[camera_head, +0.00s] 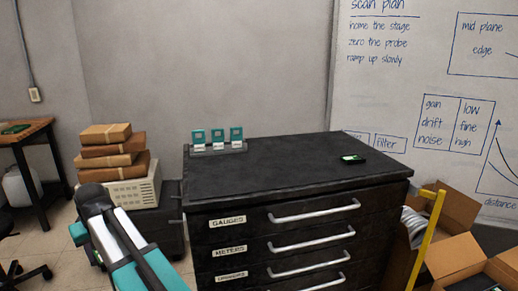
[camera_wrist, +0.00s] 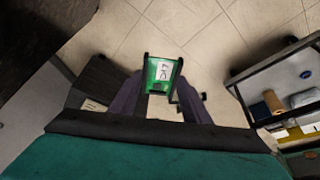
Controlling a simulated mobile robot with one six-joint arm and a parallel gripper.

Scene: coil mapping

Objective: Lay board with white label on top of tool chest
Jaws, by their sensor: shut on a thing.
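My gripper (camera_wrist: 160,92) is shut on a green board with a white label (camera_wrist: 163,72), seen in the wrist view. The label carries dark marks that are too small to read surely. The board is held out over the tiled floor. The black tool chest (camera_head: 290,163) stands in the middle of the head view, with labelled drawers and silver handles. My arm is at the lower left of the head view, left of the chest.
On the chest top, a rack of teal pieces (camera_head: 218,140) stands at the back left and a small black device with a green face (camera_head: 352,158) lies at the right. The middle and front are clear. Boxes stacked on a beige instrument (camera_head: 135,192) stand left; open cartons (camera_head: 455,255) stand right.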

